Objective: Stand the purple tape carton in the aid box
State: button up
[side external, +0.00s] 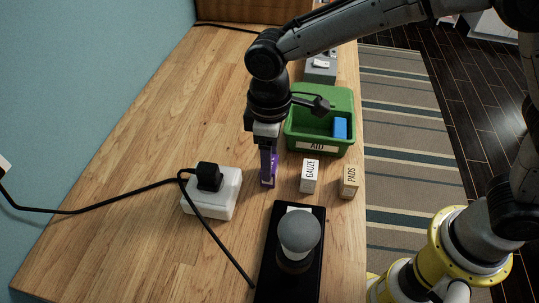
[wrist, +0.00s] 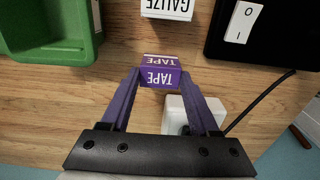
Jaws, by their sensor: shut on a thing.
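The purple tape carton (side external: 269,176) is between the fingers of my gripper (side external: 268,158), low over the wooden table, left of the white gauze carton. In the wrist view, the tape carton (wrist: 160,74) shows two faces lettered TAPE, and the two fingers of my gripper (wrist: 159,80) close on its sides. Whether its base touches the table is unclear. The green aid box (side external: 299,132), labelled AID, is open-topped and stands behind and right of the carton. A blue item (side external: 340,128) is inside at its right. The aid box also shows at left in the wrist view (wrist: 84,50).
The gauze carton (side external: 309,177) and pads carton (side external: 349,183) stand in front of the aid box. A white socket block (side external: 211,204) with a black plug and cable is at left. A black base (side external: 270,268) with a grey knob is in front. A grey device (side external: 321,68) stands behind the box.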

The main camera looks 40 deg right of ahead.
jog(key=shift+r, duration=3)
jog(key=shift+s+d+r+n, duration=0.15)
jog(key=shift+s+r+n, duration=0.05)
jog(key=shift+n, duration=0.2)
jog(key=w+d+r, duration=0.3)
jog(key=d, duration=0.3)
jog(key=w+d+r, duration=0.3)
jog(key=d, duration=0.2)
jog(key=shift+m, duration=0.4)
jog(key=shift+s+d+f, duration=0.1)
jog(key=shift+f, duration=1)
jog(key=shift+s+d+f, duration=0.1)
jog(key=shift+f, duration=1)
jog(key=shift+f, duration=0.8)
jog(key=shift+f, duration=0.35)
